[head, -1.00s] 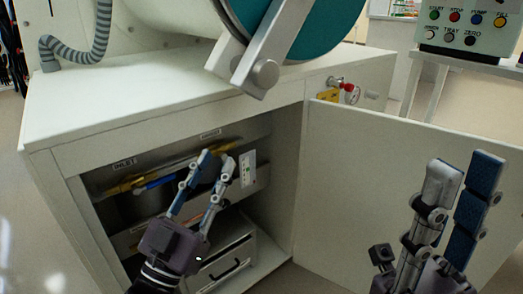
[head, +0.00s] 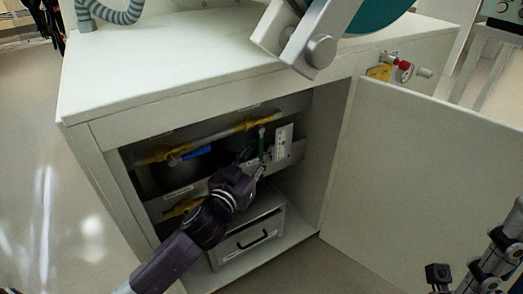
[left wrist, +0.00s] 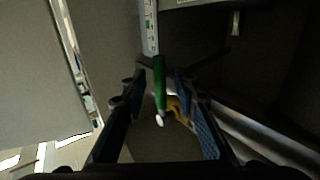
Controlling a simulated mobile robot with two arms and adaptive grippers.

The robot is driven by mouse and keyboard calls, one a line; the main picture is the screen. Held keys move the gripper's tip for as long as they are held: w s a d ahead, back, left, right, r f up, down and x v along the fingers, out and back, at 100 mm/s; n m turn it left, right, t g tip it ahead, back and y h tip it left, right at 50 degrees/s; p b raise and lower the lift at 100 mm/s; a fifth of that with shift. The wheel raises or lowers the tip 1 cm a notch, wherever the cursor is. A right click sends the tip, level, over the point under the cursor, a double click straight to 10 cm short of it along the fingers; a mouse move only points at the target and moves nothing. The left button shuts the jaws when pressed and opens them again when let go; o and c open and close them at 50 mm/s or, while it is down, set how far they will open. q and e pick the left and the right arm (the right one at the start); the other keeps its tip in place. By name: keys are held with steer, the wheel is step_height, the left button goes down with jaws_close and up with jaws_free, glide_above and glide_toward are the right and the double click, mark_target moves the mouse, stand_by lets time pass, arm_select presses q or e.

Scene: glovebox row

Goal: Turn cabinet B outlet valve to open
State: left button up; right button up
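The open cabinet (head: 105,135) holds an upper pipe (head: 225,133) with yellow fittings. A blue valve handle (head: 195,153) lies along it on the left. A green valve handle (head: 261,143) points upright at the right, near a small labelled panel. My left gripper (left wrist: 160,90) is inside the cabinet, fingers apart. In the left wrist view the green handle (left wrist: 159,80) stands between the blue-padded fingers, with gaps on both sides and a yellow fitting (left wrist: 178,108) behind. The pipe labels are unreadable now. My right gripper (head: 495,262) is at the right edge, partly cut off.
The open cabinet door (head: 425,175) spans the right side. A drawer box (head: 247,242) stands on the cabinet floor below my left arm. A lower yellow valve (head: 183,207) is at the left. A red knob (head: 403,65) and gauge sit on the outer front.

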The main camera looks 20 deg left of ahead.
arm_select(q)
steer(key=shift+w, duration=0.65)
steer(key=shift+c, duration=0.5)
jaws_close()
